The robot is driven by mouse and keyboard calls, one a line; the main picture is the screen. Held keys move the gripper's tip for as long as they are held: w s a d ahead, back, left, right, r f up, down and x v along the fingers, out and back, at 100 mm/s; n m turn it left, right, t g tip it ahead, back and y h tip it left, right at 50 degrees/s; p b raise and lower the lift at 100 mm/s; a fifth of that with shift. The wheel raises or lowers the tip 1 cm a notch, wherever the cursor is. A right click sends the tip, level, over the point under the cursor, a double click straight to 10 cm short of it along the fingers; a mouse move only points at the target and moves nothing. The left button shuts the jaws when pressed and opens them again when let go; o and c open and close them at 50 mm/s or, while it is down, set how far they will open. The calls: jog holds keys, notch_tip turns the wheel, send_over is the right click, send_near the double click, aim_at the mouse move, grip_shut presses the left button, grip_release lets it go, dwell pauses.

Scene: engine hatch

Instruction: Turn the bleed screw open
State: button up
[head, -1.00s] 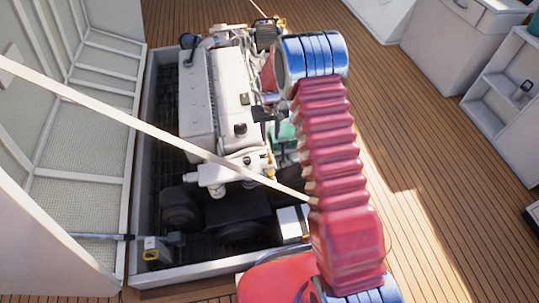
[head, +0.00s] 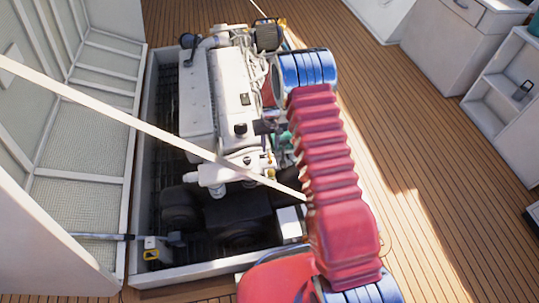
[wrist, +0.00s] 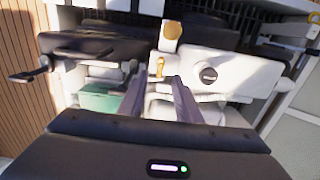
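In the wrist view, a small brass piece (wrist: 159,68) that looks like the bleed screw stands on a pale engine part. A larger round brass cap (wrist: 172,31) sits just above it. My gripper (wrist: 157,82) is open, with its two dark fingers apart and nothing between them. The fingertips point toward the small brass piece, which lies just beyond the gap; I cannot tell how far. In the head view, small brass fittings show on the white engine (head: 230,95) near its front end. My red and blue arm hides part of the engine's right side there.
A black knob (wrist: 208,75) on a white housing is close right of the fingers. A black lever (wrist: 35,76) reaches out at the left. The raised hatch lid (head: 85,120) stands left of the engine bay. The wooden deck (head: 430,180) at right has free room.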

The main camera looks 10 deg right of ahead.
aim_at(270, 156)
jog(key=shift+f, duration=3.35)
jog(key=shift+c, duration=0.3)
grip_shut()
jog(key=shift+a, duration=0.15)
